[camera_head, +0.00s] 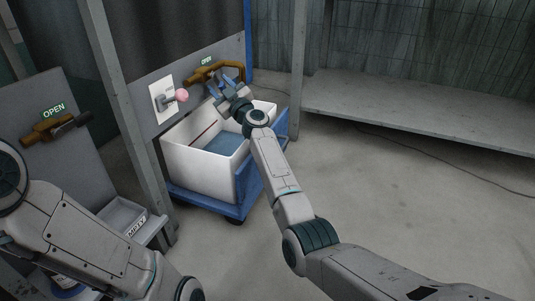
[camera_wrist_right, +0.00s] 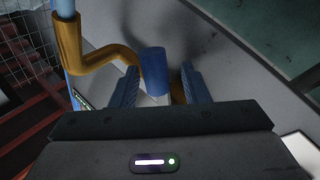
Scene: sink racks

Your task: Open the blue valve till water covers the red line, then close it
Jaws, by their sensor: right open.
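The blue valve handle (camera_wrist_right: 154,68) sits on a brass pipe (camera_wrist_right: 98,52) in the right wrist view. My right gripper (camera_wrist_right: 160,88) is open, with one finger on each side of the handle. In the head view my right gripper (camera_head: 226,84) is at the brass pipe on the wall panel, and it largely hides the valve. Below it stands a white tub (camera_head: 188,163) with blue-grey water (camera_head: 226,143) inside. A red line (camera_head: 203,134) on the tub's inner wall shows above the water surface. I cannot make out a stream. My left gripper is out of view.
The tub rests on a blue cart (camera_head: 206,200). A pink-knobbed lever (camera_head: 181,95) sticks out from the panel beside the valve. Another brass valve (camera_head: 50,129) under an OPEN sign is at the left. A metal shelf (camera_head: 420,107) stands right; the floor between is clear.

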